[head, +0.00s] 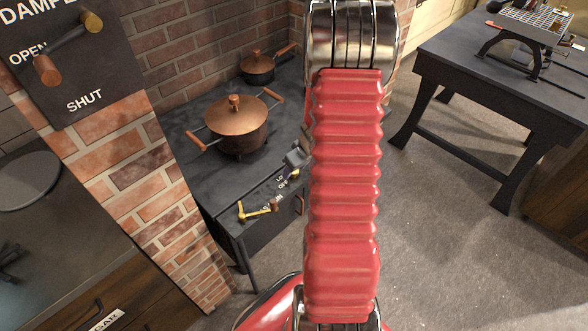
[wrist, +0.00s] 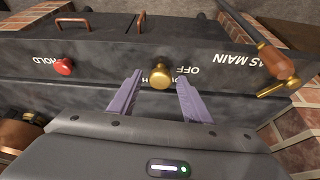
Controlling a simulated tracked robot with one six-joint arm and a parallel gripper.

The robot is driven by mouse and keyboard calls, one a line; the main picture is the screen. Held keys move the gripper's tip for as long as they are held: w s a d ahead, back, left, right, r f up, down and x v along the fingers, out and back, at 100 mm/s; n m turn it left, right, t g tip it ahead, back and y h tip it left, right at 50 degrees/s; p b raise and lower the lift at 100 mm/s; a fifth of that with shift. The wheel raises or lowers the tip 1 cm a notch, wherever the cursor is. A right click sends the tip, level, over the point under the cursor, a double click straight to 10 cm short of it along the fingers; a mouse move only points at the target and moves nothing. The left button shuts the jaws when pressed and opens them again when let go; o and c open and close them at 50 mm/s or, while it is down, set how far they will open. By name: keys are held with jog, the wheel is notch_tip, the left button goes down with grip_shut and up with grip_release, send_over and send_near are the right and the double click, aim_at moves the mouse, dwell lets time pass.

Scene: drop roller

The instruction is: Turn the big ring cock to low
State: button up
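The brass knob (wrist: 160,76), apparently the big ring cock, sits on the black stove front in the wrist view, with OFF lettered on its right. Another label below it is partly covered and ends in H. My gripper (wrist: 160,84) is open, with one purple-grey finger on each side of the knob. Gaps show between the fingers and the knob. I cannot tell the knob's setting. In the head view the brass knob (head: 294,174) is small beside the gripper, and my red arm hides much of that area.
A brass GAS MAIN lever (wrist: 277,62) is on the right in the wrist view, and a red HOLD button (wrist: 64,67) on the left. A copper-lidded pot (head: 235,125) stands on the stove. A brick pillar (head: 135,185) rises beside it; open floor (head: 420,240) lies right.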

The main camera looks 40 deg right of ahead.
dwell(0.3)
jog(key=v, duration=1.3)
jog(key=shift+s+r, duration=0.2)
jog(key=shift+r, duration=0.05)
jog(key=shift+a, duration=0.1)
dwell(0.5)
